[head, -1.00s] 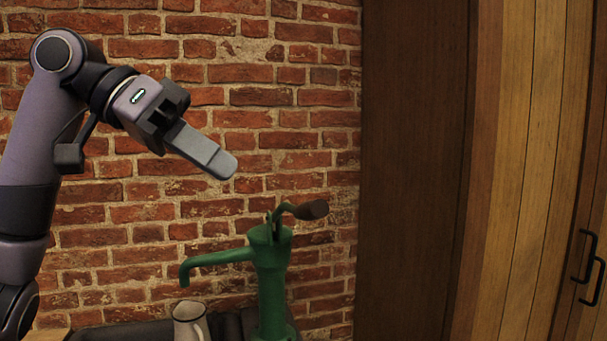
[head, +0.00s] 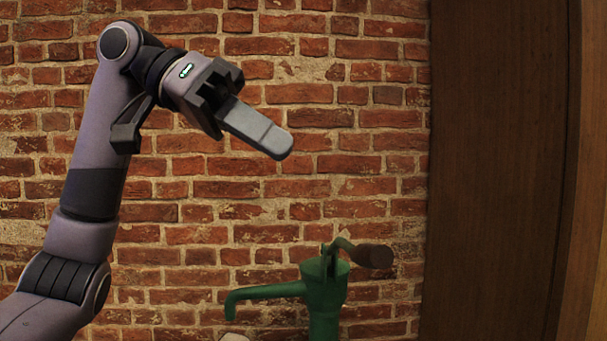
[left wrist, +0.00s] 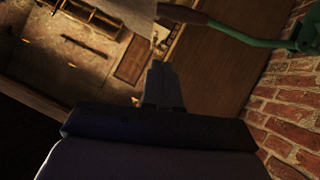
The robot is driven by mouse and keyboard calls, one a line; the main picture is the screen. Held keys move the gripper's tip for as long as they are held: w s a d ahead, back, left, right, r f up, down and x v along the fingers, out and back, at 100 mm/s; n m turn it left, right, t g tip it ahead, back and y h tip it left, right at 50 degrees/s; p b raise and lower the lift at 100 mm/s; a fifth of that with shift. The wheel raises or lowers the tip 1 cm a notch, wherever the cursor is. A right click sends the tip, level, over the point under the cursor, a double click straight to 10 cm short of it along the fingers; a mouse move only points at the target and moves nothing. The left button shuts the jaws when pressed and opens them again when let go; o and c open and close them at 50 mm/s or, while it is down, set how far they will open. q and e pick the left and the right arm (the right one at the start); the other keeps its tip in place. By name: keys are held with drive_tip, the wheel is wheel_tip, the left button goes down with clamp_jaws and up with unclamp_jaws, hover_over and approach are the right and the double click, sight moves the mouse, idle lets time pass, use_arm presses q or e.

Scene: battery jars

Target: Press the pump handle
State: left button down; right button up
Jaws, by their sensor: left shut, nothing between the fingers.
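The green pump (head: 324,297) stands in front of the brick wall at the lower middle of the head view, its spout pointing left. Its handle (head: 368,256) curves up from the top and ends in a dark brown grip on the right. The pump's base is cut off by the frame edge. My left gripper (head: 279,143) is shut and empty, above and left of the handle, apart from it. My right gripper is not in view.
A brick wall (head: 230,200) fills the background, with a dark wooden panel (head: 495,170) to the right. The top of a pale jug (head: 235,337) barely shows below the spout. The space between my gripper and the pump is clear.

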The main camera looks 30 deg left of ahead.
use_arm(q)
drive_tip(key=s+f+x, duration=0.1)
drive_tip(key=f+x, duration=0.1)
drive_tip(key=x, duration=0.9)
drive_tip(key=shift+s+f, duration=0.15)
drive_tip(key=shift+f, duration=0.15)
drive_tip(key=shift+a+f, duration=0.15)
